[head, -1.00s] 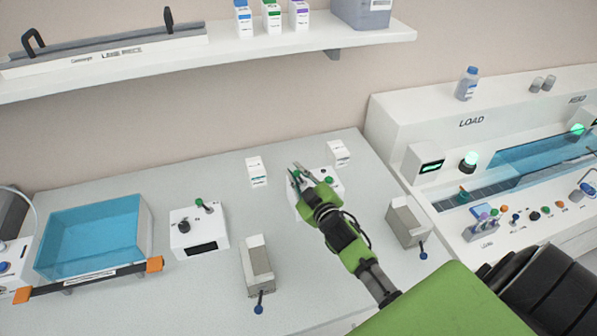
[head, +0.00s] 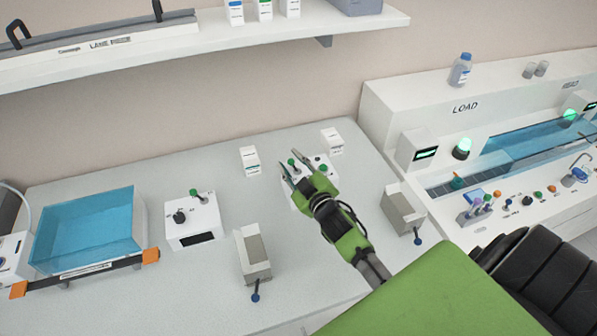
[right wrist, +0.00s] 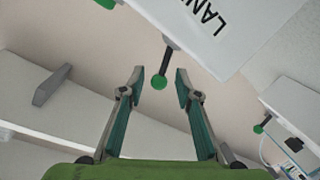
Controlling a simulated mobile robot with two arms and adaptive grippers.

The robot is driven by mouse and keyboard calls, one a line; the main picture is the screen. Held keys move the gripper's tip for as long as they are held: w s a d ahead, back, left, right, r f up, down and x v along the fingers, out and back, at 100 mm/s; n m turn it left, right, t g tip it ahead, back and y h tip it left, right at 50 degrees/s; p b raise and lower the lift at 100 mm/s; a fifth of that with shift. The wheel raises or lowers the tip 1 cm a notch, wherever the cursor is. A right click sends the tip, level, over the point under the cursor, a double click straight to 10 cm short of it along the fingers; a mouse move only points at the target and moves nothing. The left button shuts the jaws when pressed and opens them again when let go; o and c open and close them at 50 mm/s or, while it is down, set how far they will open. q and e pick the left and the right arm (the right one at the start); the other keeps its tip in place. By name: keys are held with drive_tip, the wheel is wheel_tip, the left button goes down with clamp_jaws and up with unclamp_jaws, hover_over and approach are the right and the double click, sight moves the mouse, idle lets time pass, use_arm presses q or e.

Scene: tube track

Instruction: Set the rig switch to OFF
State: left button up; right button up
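A white switch box (head: 327,164) with green-tipped levers stands on the table, partly hidden by my right gripper (head: 291,167). The gripper is open over its left part, with a green-tipped lever (head: 291,162) at its fingers. In the right wrist view, a dark lever with a green ball tip (right wrist: 159,82) on a white box labelled "LAN..." (right wrist: 215,30) shows between the two spread fingers (right wrist: 160,73). I cannot tell whether they touch it. A second white box (head: 193,222) with a green-tipped lever (head: 194,193) and a black knob stands farther left. The OFF mark is not readable. My left gripper is not in view.
A blue-topped tank (head: 88,230) is at left. Two grey-white holders (head: 253,255) (head: 402,208) with blue-tipped levers flank my right arm. Small white cartons (head: 249,160) stand behind. The LOAD machine (head: 410,105) is at right, a shelf (head: 220,42) above.

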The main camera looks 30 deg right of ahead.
drive_tip(key=s+a+r, duration=0.1)
drive_tip(key=s, duration=1)
drive_tip(key=shift+a+r, duration=0.15)
drive_tip(key=shift+a, duration=0.05)
drive_tip(key=shift+s, duration=0.15)
